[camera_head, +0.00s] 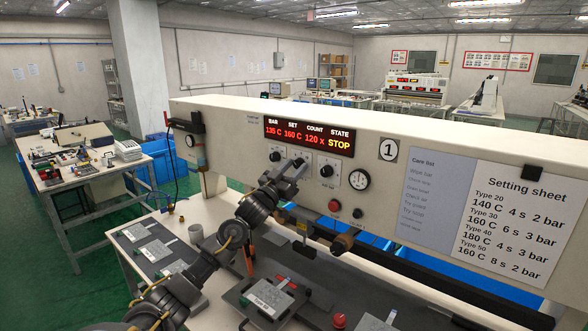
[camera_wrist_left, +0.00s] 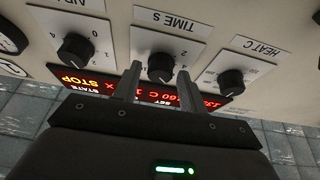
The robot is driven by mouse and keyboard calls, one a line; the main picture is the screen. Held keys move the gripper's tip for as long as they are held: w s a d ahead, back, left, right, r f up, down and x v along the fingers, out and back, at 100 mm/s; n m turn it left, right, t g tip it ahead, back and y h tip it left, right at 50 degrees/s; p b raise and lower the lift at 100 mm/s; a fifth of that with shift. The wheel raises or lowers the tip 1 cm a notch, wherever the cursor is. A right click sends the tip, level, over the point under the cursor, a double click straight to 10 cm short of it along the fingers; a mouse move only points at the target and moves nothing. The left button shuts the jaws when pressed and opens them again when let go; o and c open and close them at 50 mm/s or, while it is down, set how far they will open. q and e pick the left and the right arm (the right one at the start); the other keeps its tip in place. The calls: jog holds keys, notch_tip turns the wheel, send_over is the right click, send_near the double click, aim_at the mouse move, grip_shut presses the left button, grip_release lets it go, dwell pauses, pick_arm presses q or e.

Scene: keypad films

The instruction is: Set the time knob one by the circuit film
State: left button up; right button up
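The time knob (camera_wrist_left: 161,68) is a black dial under the label "TIME S" in the upside-down left wrist view. My left gripper (camera_wrist_left: 158,75) is open, its two fingers apart on either side of the knob; contact cannot be told. In the head view my left gripper (camera_head: 289,168) is at the machine's panel and largely hides this knob. A film card (camera_head: 269,298) lies on the dark plate in front of the machine. More cards (camera_head: 156,250) lie on the bench at left. Their print is too small to read. My right gripper is not in view.
The heat knob (camera_wrist_left: 231,82) and air knob (camera_wrist_left: 76,48) flank the time knob closely. The red display (camera_head: 309,136) reads 135 C, 160 C, 120 x, STOP. A setting sheet (camera_head: 519,221) lists types with temperatures, seconds and bar. Red (camera_head: 334,206) and black buttons sit below the dials.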

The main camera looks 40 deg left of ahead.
pick_arm(q)
jog(key=c, duration=0.8)
jog(key=shift+f+m+h+b, duration=0.1)
jog(key=shift+m+h+b, duration=0.3)
jog(key=shift+m, duration=0.3)
jog(key=m+h+b, duration=0.1)
jog(key=m+h, duration=0.1)
jog(key=m, duration=0.2)
jog(key=shift+a+b, duration=0.15)
jog(key=shift+b, duration=0.2)
jog(key=m+g+h+b, duration=0.1)
jog(key=m, duration=0.2)
jog(key=shift+a+m+h, duration=0.1)
jog(key=shift+m+h, duration=0.3)
jog(key=shift+m+g+h+b, duration=0.3)
jog(key=shift+m+g+h, duration=0.25)
jog(key=shift+m, duration=0.95)
jog(key=shift+r, duration=0.2)
